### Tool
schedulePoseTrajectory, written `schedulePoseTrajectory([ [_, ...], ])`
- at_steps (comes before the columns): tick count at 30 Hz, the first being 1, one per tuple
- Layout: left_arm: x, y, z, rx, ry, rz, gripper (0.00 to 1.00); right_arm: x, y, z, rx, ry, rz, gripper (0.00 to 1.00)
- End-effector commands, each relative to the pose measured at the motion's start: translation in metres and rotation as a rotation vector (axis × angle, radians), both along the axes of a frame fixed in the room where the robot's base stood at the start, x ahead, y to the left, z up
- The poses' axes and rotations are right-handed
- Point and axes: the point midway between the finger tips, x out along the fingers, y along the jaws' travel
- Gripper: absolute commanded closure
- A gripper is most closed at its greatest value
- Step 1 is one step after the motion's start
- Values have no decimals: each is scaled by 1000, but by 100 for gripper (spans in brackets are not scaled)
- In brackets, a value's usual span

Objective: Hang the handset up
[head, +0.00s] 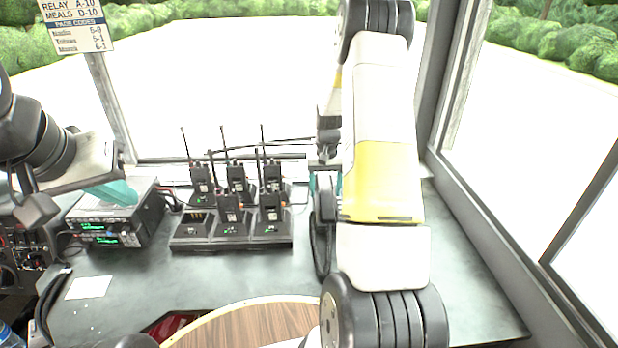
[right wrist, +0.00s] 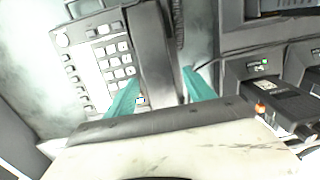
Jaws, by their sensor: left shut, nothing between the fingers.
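The dark handset (right wrist: 155,55) runs lengthwise between the teal fingers of my right gripper (right wrist: 160,75) in the right wrist view. One finger lies along each side of it; whether they press on it is unclear. The pale phone base (right wrist: 95,65) with its keypad is just left of the handset. Whether the handset rests in its cradle or is apart from it cannot be told. In the head view my right arm hides most of the phone. My left gripper (head: 121,193) is shut and empty, above the radio unit at the left.
Several handheld radios stand in a black charger (head: 232,240) in mid-desk, close to the right gripper. A stacked radio unit (head: 112,233) with green displays stands left. A white paper (head: 88,287) lies at the front left. The desk right of my right arm is clear, up to the window frame.

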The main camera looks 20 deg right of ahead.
Motion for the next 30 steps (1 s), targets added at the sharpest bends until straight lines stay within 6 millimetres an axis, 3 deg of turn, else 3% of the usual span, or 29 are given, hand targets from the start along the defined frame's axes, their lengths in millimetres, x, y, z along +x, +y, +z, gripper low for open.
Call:
schedulePoseTrajectory([
  [11, 0, 0, 0, 0, 0, 0, 100, 0, 0, 6, 0, -1, 0, 37],
  [21, 0, 0, 0, 0, 0, 0, 100, 1, 0, 61, 0, -3, -1, 37],
  [30, 0, 0, 0, 0, 0, 0, 100, -1, 2, 83, 2, -6, 2, 37],
])
